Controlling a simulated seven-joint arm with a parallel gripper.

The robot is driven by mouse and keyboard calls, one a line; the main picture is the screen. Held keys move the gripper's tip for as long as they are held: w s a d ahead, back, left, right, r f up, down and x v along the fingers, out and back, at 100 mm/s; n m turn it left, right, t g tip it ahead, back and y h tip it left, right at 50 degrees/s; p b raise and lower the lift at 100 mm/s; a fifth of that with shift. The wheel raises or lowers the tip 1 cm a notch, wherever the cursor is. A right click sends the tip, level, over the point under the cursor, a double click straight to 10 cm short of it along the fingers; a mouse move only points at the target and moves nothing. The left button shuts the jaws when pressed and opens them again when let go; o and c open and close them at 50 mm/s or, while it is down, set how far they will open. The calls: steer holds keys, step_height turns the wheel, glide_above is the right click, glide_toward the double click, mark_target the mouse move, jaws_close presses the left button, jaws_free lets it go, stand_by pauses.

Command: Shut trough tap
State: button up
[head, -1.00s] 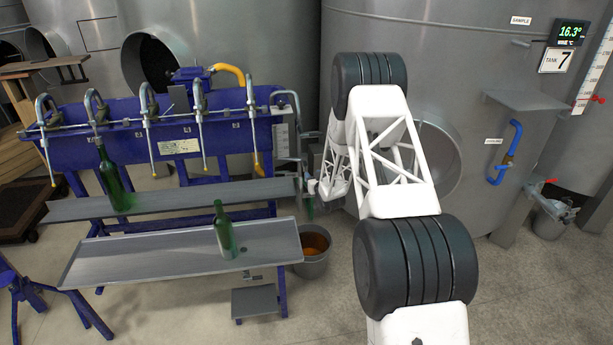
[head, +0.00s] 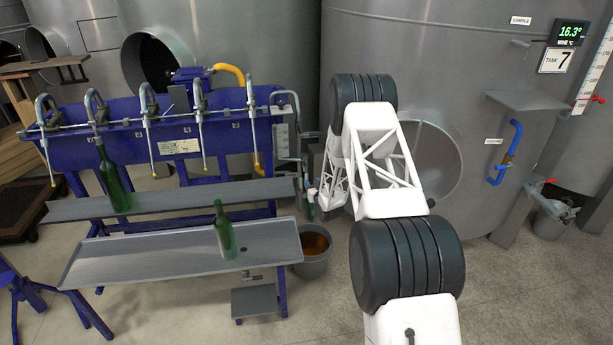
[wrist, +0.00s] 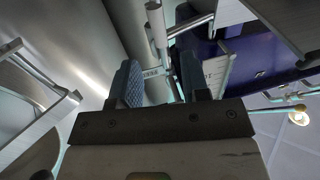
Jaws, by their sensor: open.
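The blue trough (head: 68,138) with its row of bent filling spouts stands at the left in the head view. Grey pipework (head: 284,143) comes off its right end, above a bucket. I cannot clearly make out the tap or its handle position there. My gripper (wrist: 158,82) is open in the wrist view, its two fingers apart and nothing clearly held. Grey pipes (wrist: 156,24) and a small pale label show beyond and between the fingers. The blue panel is to their right. In the head view my arm reaches down beside the pipework, and the gripper is not clear.
Green bottles stand on the upper shelf (head: 175,199) and lower tray (head: 165,255). A bucket (head: 314,262) with amber liquid stands on the floor. A large steel tank (head: 440,60) with a blue handle (head: 515,140) is close at the right. Open floor lies in front.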

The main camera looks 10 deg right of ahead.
mark_target(307, 175)
steer(key=shift+w+a, duration=0.25)
steer(key=shift+w, duration=0.95)
steer(key=shift+w+a, duration=0.2)
steer(key=shift+w, duration=0.95)
steer(key=shift+w+a, duration=0.25)
steer(key=shift+w, duration=0.95)
steer(key=shift+c, duration=0.2)
jaws_close()
